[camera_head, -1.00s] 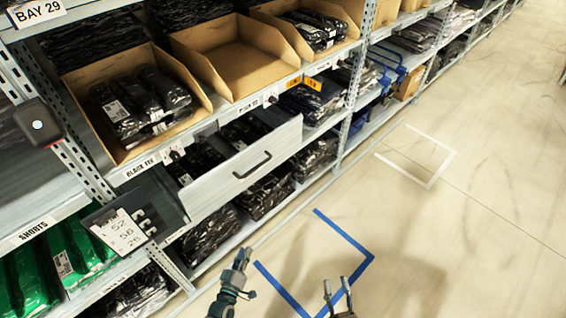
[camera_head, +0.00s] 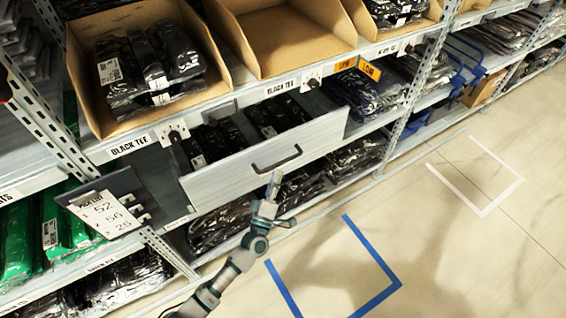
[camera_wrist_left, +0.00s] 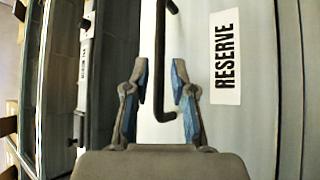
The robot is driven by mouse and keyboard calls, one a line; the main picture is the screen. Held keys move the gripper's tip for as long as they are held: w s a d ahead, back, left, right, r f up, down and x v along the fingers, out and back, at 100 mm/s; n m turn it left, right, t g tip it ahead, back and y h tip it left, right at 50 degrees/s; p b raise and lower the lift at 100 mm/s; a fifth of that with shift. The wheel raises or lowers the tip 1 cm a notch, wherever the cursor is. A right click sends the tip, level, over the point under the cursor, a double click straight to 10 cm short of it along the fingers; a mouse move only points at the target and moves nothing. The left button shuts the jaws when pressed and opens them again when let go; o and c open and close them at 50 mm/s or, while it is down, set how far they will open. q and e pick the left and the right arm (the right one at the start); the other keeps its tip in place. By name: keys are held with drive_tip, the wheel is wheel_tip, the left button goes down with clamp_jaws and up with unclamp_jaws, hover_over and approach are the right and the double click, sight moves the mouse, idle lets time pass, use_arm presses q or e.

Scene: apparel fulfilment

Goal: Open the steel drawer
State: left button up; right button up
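The steel drawer (camera_head: 230,180) sits under the bins labelled BLACK TEE. Its front stands out from the shelf, and black packages show behind it. Its dark bar handle (camera_head: 277,160) is on the front panel. My left gripper (camera_head: 273,185) is just in front of the panel, by the handle. In the left wrist view my left gripper (camera_wrist_left: 161,75) is open, its two blue-padded fingers apart on either side of the handle (camera_wrist_left: 160,50). I cannot tell whether either finger touches it. My right gripper is not in view.
Cardboard bins (camera_head: 280,40) stand on the shelf above. A dark pick-list holder with a white card (camera_head: 105,213) juts out left of the drawer. A RESERVE label (camera_wrist_left: 226,55) shows on the panel. The floor with blue tape (camera_head: 380,292) is clear.

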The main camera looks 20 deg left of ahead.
sight(280, 162)
use_arm(q)
drive_tip(key=x, duration=0.4)
drive_tip(key=shift+w+a+f+b, duration=0.2)
drive_tip(key=shift+a+b, duration=0.05)
drive_tip(key=shift+b, duration=0.15)
drive_tip(key=shift+w+r, duration=0.35)
drive_tip(key=shift+w, duration=0.05)
drive_tip(key=shift+d, duration=0.1)
clamp_jaws()
